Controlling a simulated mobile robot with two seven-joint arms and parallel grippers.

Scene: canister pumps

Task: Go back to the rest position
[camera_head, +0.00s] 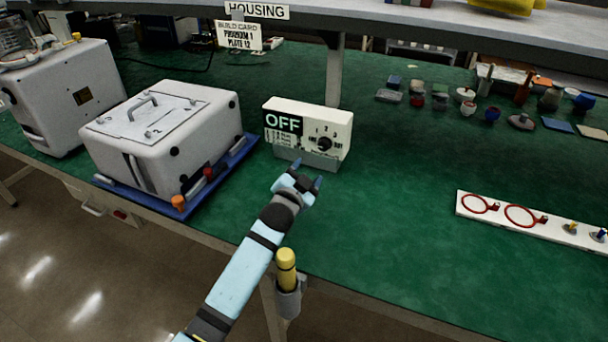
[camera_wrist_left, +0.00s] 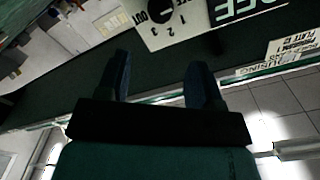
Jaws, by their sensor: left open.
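My left gripper (camera_head: 308,172) is over the green bench, just in front of the white control box (camera_head: 330,122) with the black "OFF" label and a dark knob (camera_head: 325,143). Its fingers are apart with nothing between them, and it looks clear of the box. In the left wrist view, the two open fingers (camera_wrist_left: 157,82) show below the upside-down box face, and the knob (camera_wrist_left: 160,10) is at the top edge. My right gripper is in neither view.
A white housing (camera_head: 165,140) sits on a blue tray (camera_head: 228,163) to the left, with another white unit (camera_head: 70,95) beyond. A white board with red rings (camera_head: 535,222) lies at right. Several small parts stand at the back right. A yellow-topped holder (camera_head: 287,280) is at the front edge. The middle-right bench is clear.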

